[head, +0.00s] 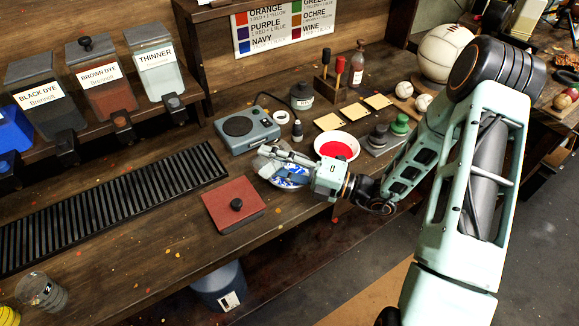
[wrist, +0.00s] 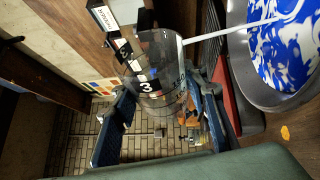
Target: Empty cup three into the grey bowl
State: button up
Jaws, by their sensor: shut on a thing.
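A clear cup marked 3 (wrist: 148,86) is held between the fingers of my gripper (wrist: 165,112), which is shut on it. The cup is tipped over, and a thin white stream (wrist: 230,30) runs from its mouth into the grey bowl (wrist: 236,72). The bowl holds swirled blue and white liquid (wrist: 285,45). In the head view my gripper (head: 285,156) is just above the bowl (head: 284,187), hiding part of it. How much is left in the cup is hard to tell.
A white bowl of red liquid (head: 337,146) stands right behind the gripper. A clear cup (head: 42,291) stands at the far left front.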

jog(key=shift+r+m+p, duration=0.15)
jog(key=shift+m+p, duration=0.15)
dwell(0.4)
jog(key=shift+w+d+m+y, duration=0.1)
jog(key=shift+m+y, duration=0.2)
jog(key=shift+m, duration=0.1)
